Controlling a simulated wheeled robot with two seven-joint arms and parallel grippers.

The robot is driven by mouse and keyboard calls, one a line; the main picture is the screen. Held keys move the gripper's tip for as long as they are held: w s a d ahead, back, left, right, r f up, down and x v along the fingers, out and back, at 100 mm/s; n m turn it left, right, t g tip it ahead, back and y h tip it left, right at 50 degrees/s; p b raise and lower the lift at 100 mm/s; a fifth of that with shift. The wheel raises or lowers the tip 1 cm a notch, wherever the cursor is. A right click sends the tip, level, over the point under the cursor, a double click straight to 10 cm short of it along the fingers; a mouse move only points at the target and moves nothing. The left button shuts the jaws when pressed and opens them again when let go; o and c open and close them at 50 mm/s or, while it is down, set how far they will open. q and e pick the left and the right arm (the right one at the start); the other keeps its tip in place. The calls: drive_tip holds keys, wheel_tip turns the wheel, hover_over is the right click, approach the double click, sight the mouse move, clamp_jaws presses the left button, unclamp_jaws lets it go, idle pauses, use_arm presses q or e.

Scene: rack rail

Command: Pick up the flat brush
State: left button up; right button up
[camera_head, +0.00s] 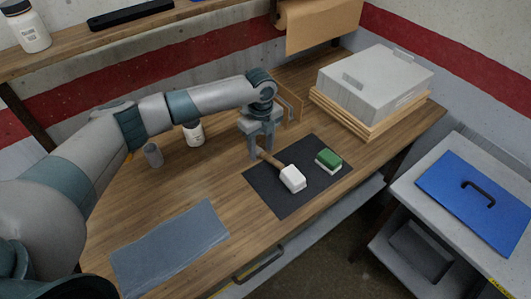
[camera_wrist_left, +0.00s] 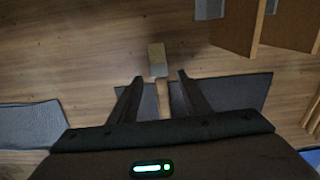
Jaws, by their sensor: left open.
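The flat brush, as I take it, has a blocky white head (camera_head: 293,179) and a wooden handle, and lies on a dark mat (camera_head: 275,204). My left gripper (camera_head: 261,152) is open, pointing down at the handle's far end. In the left wrist view, the gripper (camera_wrist_left: 160,77) shows its fingers apart, with a narrow tan handle (camera_wrist_left: 163,100) between them. A tan block with a grey lower face (camera_wrist_left: 157,58) shows just past the fingertips; I cannot tell whether it belongs to the brush. The gripper body hides the white head there. My right gripper is out of view.
A green-and-white block (camera_head: 328,160) lies on the mat's right part. A wooden holder (camera_head: 291,108) stands behind the gripper. A white bottle (camera_head: 194,134) and grey cup (camera_head: 153,155) stand left. A grey case (camera_head: 375,82) sits back right; a blue-grey cloth (camera_head: 170,248) lies front left.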

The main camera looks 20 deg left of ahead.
use_arm(q)
drive_tip(key=shift+f, duration=0.25)
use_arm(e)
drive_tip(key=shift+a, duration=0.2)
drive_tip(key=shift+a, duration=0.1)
use_arm(q)
clamp_jaws()
drive_tip(key=shift+r, duration=0.15)
